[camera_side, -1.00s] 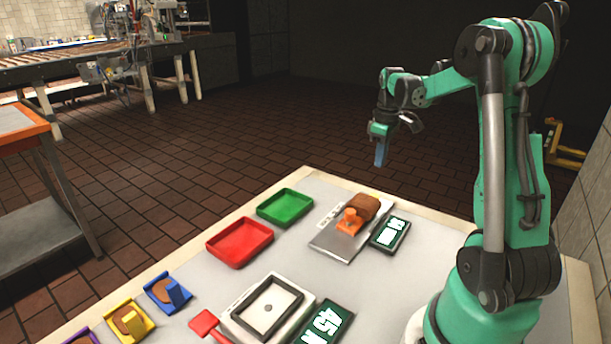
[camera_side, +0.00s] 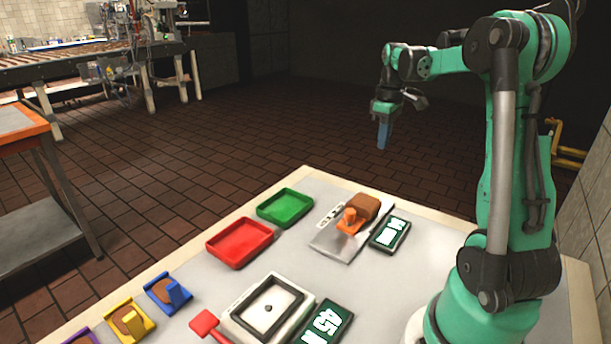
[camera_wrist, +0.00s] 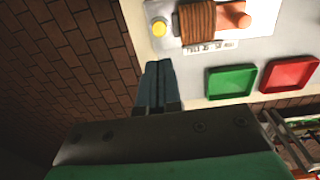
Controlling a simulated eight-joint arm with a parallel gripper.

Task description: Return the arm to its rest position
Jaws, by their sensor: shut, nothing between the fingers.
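My gripper (camera_side: 383,136) hangs in the air above the far edge of the table, fingers pointing down. Its blue fingers are together with nothing between them; they also show shut in the wrist view (camera_wrist: 159,82). No object touches the gripper.
On the table (camera_side: 215,290) are a green tray (camera_side: 285,207), a red tray (camera_side: 240,242), a metal plate (camera_side: 328,239) with a brown ribbed block (camera_side: 364,205), displays (camera_side: 390,234), a white press-like unit (camera_side: 268,308) and several coloured holders (camera_side: 168,293). The air around my gripper is clear.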

